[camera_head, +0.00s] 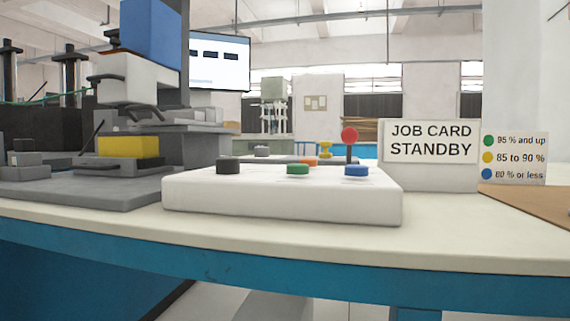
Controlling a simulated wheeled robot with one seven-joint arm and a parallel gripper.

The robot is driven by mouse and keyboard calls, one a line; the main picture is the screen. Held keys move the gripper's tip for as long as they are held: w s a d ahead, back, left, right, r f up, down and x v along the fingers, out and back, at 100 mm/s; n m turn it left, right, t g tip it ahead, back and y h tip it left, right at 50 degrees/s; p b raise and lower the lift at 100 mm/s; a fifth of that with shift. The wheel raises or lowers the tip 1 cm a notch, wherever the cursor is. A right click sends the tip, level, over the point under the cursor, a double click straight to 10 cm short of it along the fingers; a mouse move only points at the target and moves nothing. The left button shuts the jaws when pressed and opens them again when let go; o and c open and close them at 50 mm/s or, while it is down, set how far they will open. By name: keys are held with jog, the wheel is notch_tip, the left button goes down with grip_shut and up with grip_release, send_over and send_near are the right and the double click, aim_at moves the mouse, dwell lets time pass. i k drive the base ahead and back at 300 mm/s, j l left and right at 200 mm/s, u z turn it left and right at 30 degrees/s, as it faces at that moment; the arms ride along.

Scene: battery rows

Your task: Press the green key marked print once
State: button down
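A low white key box (280,204) stands near the front edge of the bench. On its top, from left to right, are a black key (228,167), a green key (298,169) and a blue key (357,171). The green key stands raised; no "print" marking can be read from this low angle. A sign (429,142) behind and right of the box reads "JOB CARD STANDBY". My gripper is not in view.
A grey machine with a yellow block (128,146) and a blue block (150,30) stands at left. An orange knob (304,161) and a red ball on a stem (349,134) show behind the box. A colour legend (514,158) and brown board (530,198) are at right.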

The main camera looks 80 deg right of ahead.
aim_at(291, 169)
jog(key=k+l, duration=0.1)
jog(key=k, duration=0.6)
jog(key=k+l, duration=0.15)
jog(key=k, duration=0.6)
